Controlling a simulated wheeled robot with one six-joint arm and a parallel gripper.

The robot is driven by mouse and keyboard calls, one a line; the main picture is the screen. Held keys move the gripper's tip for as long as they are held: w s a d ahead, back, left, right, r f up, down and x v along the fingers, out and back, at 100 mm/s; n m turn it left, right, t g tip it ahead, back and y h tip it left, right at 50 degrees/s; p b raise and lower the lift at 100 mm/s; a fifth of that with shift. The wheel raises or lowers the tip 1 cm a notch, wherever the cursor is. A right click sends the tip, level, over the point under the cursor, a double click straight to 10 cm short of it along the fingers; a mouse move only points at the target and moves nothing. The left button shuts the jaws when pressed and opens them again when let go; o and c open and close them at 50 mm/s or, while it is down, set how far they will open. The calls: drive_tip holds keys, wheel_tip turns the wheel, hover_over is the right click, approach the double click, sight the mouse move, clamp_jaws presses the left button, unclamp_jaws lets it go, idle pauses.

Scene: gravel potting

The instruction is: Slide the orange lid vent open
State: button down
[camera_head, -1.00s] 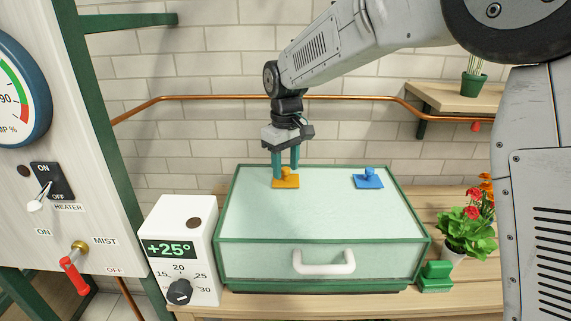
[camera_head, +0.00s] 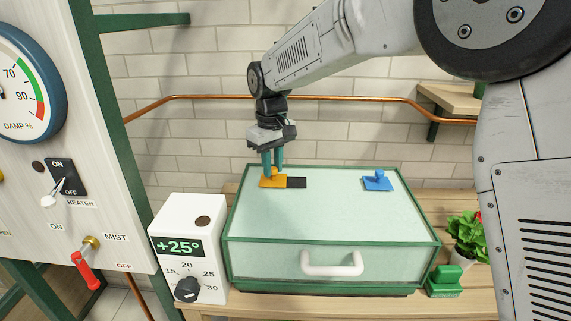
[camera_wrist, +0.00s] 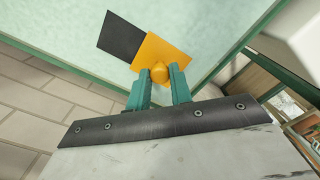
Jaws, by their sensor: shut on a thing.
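The orange lid vent (camera_head: 268,183) lies on the pale green lid of the box (camera_head: 330,215), near its back left. A dark opening (camera_head: 297,183) shows just right of the orange plate. My gripper (camera_head: 272,172) points down and is shut on the vent's round orange knob. In the wrist view the knob (camera_wrist: 159,72) sits between the two green fingers (camera_wrist: 160,80), the orange plate (camera_wrist: 163,52) beyond it. The dark opening (camera_wrist: 121,37) shows there beside the plate. The blue lid vent (camera_head: 377,182) sits to the right on the same lid, with no dark opening beside it.
A white thermostat box (camera_head: 188,245) stands left of the green-framed box. A panel with a heater switch (camera_head: 66,180) and a red mist lever (camera_head: 86,265) is further left. A flower pot (camera_head: 468,250) and a green block (camera_head: 444,281) are at right. A white handle (camera_head: 332,263) is on the box front.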

drive_tip(key=shift+a+r, duration=0.1)
drive_tip(key=shift+a, duration=0.1)
drive_tip(key=c, duration=1.3)
unclamp_jaws()
drive_tip(key=shift+a, duration=0.2)
drive_tip(key=shift+o, duration=0.2)
drive_tip(key=shift+d, duration=0.15)
drive_tip(key=shift+r, duration=0.35)
wheel_tip(320, 180, up, 7)
